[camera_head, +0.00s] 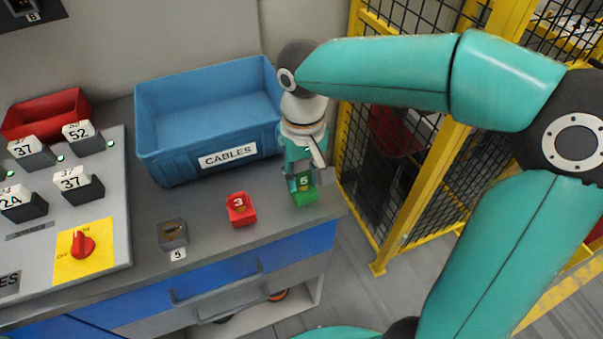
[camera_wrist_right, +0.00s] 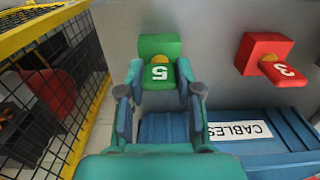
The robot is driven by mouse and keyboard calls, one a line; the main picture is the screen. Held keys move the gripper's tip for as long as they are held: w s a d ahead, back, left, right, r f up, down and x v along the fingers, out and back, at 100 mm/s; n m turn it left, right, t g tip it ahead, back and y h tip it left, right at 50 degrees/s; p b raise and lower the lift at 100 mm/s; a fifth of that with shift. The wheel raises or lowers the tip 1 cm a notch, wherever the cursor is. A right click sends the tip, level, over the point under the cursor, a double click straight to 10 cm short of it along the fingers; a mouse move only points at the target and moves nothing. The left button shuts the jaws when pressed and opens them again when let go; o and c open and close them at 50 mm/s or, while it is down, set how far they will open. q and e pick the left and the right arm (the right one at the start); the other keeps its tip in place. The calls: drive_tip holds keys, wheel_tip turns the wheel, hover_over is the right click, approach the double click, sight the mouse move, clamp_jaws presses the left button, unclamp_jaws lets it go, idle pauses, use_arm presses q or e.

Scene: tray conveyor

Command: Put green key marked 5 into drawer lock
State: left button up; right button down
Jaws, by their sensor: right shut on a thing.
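The green key marked 5 (camera_head: 304,182) is at the right end of the grey counter, at its green holder (camera_head: 305,198). My right gripper (camera_head: 302,182) points down, shut on this key. In the right wrist view the key's green head (camera_wrist_right: 158,77) sits between the two fingers (camera_wrist_right: 160,82), close against the green holder block (camera_wrist_right: 160,46). I cannot tell whether the key is still seated in the holder. The drawer lock (camera_head: 173,232) is a dark grey block near the counter's front edge, with a label 5 (camera_head: 178,254) below it. My left gripper is not in view.
A red key marked 3 (camera_head: 240,207) stands in a red holder between lock and green key. A blue CABLES bin (camera_head: 165,160) is behind. A control panel with a red knob (camera_head: 83,244) is at left; a yellow mesh fence (camera_head: 400,190) is at right.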

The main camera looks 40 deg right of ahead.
sight(303, 172)
drive_tip(key=shift+r, duration=0.2)
drive_tip(key=shift+r+p, duration=1.55)
drive_tip(key=shift+r, duration=0.1)
wheel_tip(303, 172, up, 4)
drive_tip(key=p, duration=0.3)
drive_tip(key=shift+p, duration=0.35)
